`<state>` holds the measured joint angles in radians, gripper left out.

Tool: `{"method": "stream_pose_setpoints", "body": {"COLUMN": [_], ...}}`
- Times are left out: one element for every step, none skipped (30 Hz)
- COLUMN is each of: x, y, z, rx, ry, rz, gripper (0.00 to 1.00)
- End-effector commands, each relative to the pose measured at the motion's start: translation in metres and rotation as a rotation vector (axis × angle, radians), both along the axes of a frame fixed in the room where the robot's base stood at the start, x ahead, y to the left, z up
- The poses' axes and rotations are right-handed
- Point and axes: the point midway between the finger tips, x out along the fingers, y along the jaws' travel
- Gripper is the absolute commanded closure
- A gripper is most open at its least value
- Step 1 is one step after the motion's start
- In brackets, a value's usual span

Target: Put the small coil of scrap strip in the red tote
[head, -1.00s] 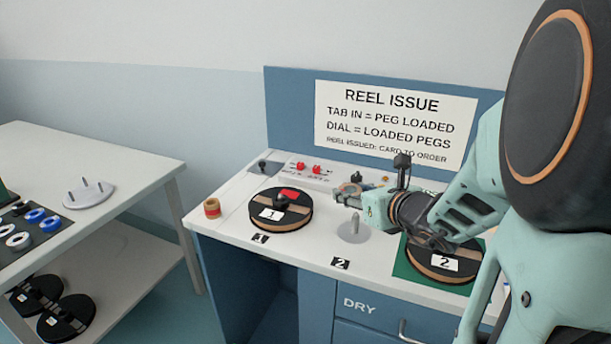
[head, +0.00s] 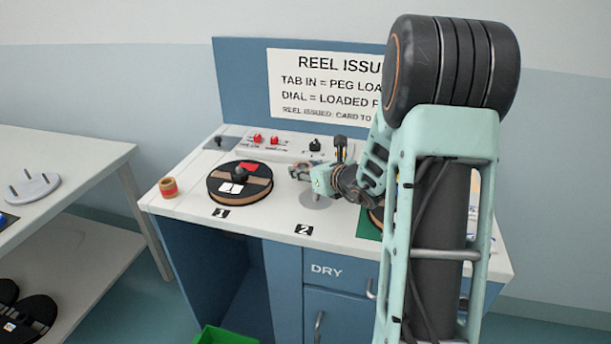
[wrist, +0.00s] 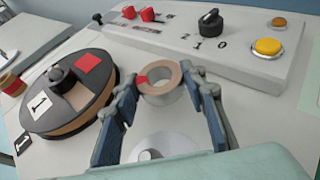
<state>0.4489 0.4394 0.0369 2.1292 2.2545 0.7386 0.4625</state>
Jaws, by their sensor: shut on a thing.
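A small tan coil (wrist: 160,82) with a red patch is between the fingertips of my gripper (wrist: 158,88) in the wrist view. The fingers are shut on its sides, and its open centre faces up. In the head view my gripper (head: 303,173) is above the bench, over the grey peg plate (head: 314,202) behind label 2. The coil is hard to make out there. The red tote is not in either view.
Reel 1 (head: 240,183) lies left of my gripper. A red-and-tan roll (head: 168,187) stands at the bench's left corner. A control box (head: 285,146) with red switches and a dial runs behind. A green container (head: 225,335) stands on the floor in front.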

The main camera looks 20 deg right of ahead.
Motion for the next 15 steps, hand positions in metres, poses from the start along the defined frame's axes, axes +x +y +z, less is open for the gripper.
{"method": "stream_pose_setpoints", "body": {"x": [-0.0004,-0.0003,-0.0001,-0.0001,-0.0001,0.0000,0.0000,-0.0001,-0.0001,-0.0002,-0.0002,-0.0002,-0.0002,-0.0002,-0.0003], "y": [0.0000,-0.0001,-0.0002,-0.0002,-0.0001,-0.0002,-0.0001,-0.0001,-0.0001,-0.0001,-0.0001,-0.0001,-0.0001,-0.0001,-0.0001], "z": [-0.0117,-0.0147,-0.0169,-0.0174,-0.0170,-0.0162,-0.0160,-0.0160,-0.0160,-0.0162,-0.0168,-0.0182,-0.0193,-0.0201,-0.0203], "rx": [0.002,0.001,0.001,0.001,0.000,0.000,0.000,0.000,0.000,0.000,0.000,-0.001,-0.001,-0.001,-0.001], "ry": [0.003,0.002,0.001,0.000,0.000,-0.001,-0.001,-0.001,-0.001,-0.001,0.000,0.000,0.000,0.000,0.000], "rz": [0.000,-0.001,0.000,0.000,0.000,0.000,0.000,0.000,0.000,0.000,0.000,0.000,0.000,0.000,0.000], "gripper": [0.86,0.86,0.86,0.86,0.86,0.86,0.86,0.86,0.86,0.86,0.86,0.86,0.86,0.86,0.60]}}
